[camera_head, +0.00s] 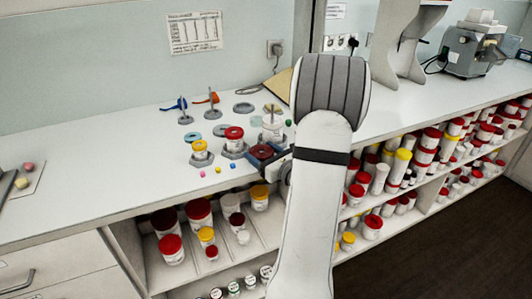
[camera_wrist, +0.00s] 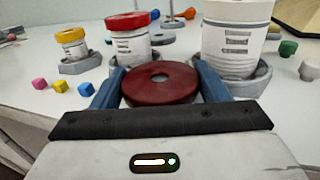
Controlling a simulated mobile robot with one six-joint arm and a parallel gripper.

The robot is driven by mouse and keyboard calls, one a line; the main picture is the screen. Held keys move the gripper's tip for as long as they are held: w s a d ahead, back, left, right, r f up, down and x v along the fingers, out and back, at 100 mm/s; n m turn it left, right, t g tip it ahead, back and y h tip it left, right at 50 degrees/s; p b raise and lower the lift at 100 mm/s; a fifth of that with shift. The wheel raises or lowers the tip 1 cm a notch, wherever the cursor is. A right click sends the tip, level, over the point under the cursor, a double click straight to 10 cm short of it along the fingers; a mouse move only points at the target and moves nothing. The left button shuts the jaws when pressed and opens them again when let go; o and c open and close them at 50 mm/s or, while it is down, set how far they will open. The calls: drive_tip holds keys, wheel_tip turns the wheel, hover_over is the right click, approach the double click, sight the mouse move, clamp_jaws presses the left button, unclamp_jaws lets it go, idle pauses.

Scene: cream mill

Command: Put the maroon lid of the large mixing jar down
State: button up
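The maroon lid (camera_wrist: 160,84), a round disc with a hole in its middle, lies flat between the two blue fingers of my gripper (camera_wrist: 160,90). The fingers are shut on its sides. In the head view the lid (camera_head: 262,152) shows at my gripper (camera_head: 266,158), near the front edge of the counter. My arm hides part of the counter in the head view.
A red-lidded jar (camera_wrist: 133,40) and a smaller yellow-lidded jar (camera_wrist: 72,44) stand in grey holders on the left. Small coloured cubes (camera_wrist: 59,86) lie before them. Stands with blue and orange pieces (camera_head: 211,100) are behind. The counter further left (camera_head: 100,165) is clear.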

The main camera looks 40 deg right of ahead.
drive_tip(key=shift+o, duration=0.9)
drive_tip(key=shift+f, duration=0.2)
